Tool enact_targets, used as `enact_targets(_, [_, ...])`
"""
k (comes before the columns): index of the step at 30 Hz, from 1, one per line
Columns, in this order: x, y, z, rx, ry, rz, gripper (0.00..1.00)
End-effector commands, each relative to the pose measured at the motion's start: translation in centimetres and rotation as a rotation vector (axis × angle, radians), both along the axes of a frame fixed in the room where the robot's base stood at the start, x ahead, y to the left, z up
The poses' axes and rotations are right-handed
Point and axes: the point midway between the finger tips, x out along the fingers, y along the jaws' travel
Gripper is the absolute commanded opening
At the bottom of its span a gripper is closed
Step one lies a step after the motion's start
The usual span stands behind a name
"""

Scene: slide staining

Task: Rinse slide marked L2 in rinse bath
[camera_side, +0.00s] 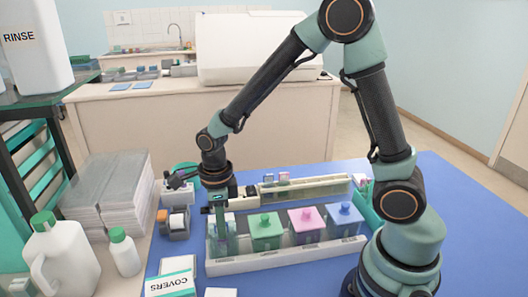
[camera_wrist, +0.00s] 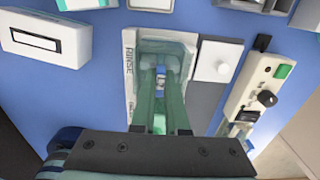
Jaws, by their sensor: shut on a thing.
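My gripper (camera_side: 219,222) points down into the rinse bath (camera_side: 222,246) at the left end of the white tray. In the wrist view, my gripper (camera_wrist: 160,82) has its two green fingers close together, reaching inside the bath, which has RINSE printed on its rim (camera_wrist: 129,68). A small pale and blue piece, the end of a slide (camera_wrist: 160,73), shows between the fingertips. Its mark is too small to read. The rest of the slide is hidden by the fingers and bath walls, so I cannot tell how deep it sits.
Jars with green (camera_side: 265,229), pink (camera_side: 307,222) and blue (camera_side: 346,214) lids stand in the tray right of the bath. A white lid (camera_wrist: 218,61) lies beside the bath in the wrist view. A long beige device with a black knob (camera_wrist: 266,97) is close by. A COVERS box (camera_side: 171,281) stands in front.

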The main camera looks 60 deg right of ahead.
Motion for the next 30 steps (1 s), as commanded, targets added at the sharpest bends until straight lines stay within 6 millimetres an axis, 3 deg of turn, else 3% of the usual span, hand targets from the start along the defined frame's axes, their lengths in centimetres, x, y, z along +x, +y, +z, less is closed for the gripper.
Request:
enact_targets(5, [0.1, 0.0, 0.9, 0.001, -0.004, 0.0, 0.0])
enact_targets(30, [0.0, 0.0, 9.4, 0.001, -0.002, 0.0, 0.0])
